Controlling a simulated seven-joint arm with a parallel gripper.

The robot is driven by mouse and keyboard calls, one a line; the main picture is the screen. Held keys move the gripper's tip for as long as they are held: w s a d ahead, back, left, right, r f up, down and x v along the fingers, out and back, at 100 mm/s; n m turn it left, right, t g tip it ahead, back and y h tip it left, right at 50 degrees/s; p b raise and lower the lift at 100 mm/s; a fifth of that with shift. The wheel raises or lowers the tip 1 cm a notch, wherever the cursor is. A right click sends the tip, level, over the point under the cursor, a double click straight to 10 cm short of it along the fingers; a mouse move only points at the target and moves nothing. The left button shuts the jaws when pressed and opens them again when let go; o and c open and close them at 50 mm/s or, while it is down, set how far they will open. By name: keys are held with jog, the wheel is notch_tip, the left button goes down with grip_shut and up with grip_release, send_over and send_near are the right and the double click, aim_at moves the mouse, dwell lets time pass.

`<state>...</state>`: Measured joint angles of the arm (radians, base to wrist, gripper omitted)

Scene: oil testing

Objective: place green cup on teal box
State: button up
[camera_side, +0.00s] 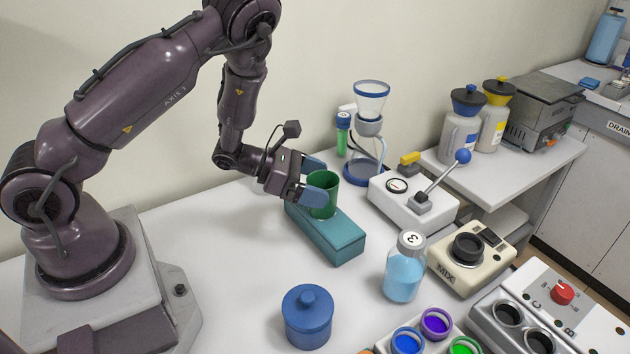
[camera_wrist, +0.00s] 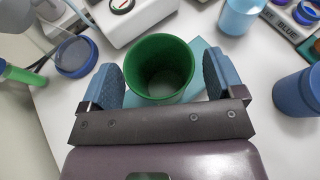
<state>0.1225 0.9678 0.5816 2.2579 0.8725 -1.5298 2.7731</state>
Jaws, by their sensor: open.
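The green cup (camera_side: 323,194) stands upright at the far left end of the teal box (camera_side: 337,241) in the side view. In the wrist view the green cup (camera_wrist: 160,66) is seen from above, empty, between the two blue finger pads. The teal box (camera_wrist: 201,50) shows partly behind and beside it. My gripper (camera_side: 315,183) is open around the cup, one finger on each side. In the wrist view my gripper (camera_wrist: 164,80) shows a small gap at the right; contact at the left is unclear.
A funnel stand (camera_side: 368,130) and a white lever device (camera_side: 412,200) stand behind and right of the box. A light-blue bottle (camera_side: 404,268) and a blue lidded jar (camera_side: 307,315) are nearer the camera. The table left of the box is clear.

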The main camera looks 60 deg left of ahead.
jog(key=shift+r, duration=0.1)
jog(key=shift+s+a+r, duration=0.15)
jog(key=shift+s, duration=0.05)
jog(key=v, duration=1.1)
jog(key=w+a+r+n+y, duration=0.15)
jog(key=r+n+y, duration=0.4)
jog(key=n, duration=0.65)
jog(key=w+r+n+y, duration=0.35)
jog(key=r+n, duration=0.35)
jog(key=n, duration=0.5)
jog(key=s+d+r+n+g+h, duration=0.1)
jog(key=s+d+r+n+g, duration=0.2)
jog(key=s+d+n, duration=0.2)
jog(key=s+d+r+n+g, duration=0.3)
jog(key=s+d+n, duration=0.3)
jog(key=s+n, duration=0.4)
jog(key=r+n, duration=0.1)
jog(key=n, duration=0.2)
jog(key=shift+h, duration=0.4)
